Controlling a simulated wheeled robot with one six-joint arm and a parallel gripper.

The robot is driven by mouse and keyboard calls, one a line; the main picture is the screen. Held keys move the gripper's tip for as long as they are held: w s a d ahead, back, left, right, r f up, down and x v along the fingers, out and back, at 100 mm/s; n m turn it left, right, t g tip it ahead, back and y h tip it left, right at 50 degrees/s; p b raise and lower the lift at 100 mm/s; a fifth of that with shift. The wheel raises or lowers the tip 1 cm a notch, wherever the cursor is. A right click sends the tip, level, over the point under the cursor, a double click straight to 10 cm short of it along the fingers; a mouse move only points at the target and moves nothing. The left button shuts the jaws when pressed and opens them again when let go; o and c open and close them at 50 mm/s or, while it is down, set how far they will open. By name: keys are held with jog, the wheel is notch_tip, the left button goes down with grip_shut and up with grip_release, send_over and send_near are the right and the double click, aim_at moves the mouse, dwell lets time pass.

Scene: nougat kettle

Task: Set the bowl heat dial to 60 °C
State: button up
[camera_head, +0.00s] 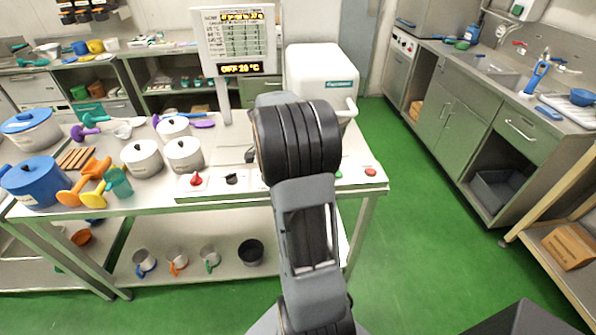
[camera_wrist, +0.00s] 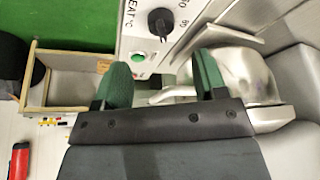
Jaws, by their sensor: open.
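The bowl heat dial (camera_wrist: 161,22) is a black knob on a white panel at the top of the wrist view. The letters "EAT °C" stand left of it and scale numbers, one reading 80, stand to its right. A pale mark shows at its lower edge; the exact setting cannot be told. My gripper (camera_wrist: 161,66) is open and empty, its two green-padded fingers apart, with the dial beyond the gap between the fingertips. In the head view my arm hides the gripper and the dial. The display (camera_head: 241,69) reads "OFF 20 °C".
A green button (camera_wrist: 138,57) sits just below the dial. A shiny metal bowl (camera_wrist: 240,72) is by the right finger. In the head view, a red knob (camera_head: 196,180), a black knob (camera_head: 232,179) and a red button (camera_head: 371,172) are on the panel. Green floor (camera_head: 415,235) is clear at right.

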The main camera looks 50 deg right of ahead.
jog(key=p+x, duration=0.1)
jog(key=x, duration=0.8)
jog(key=shift+f, duration=0.3)
jog(key=c, duration=0.9)
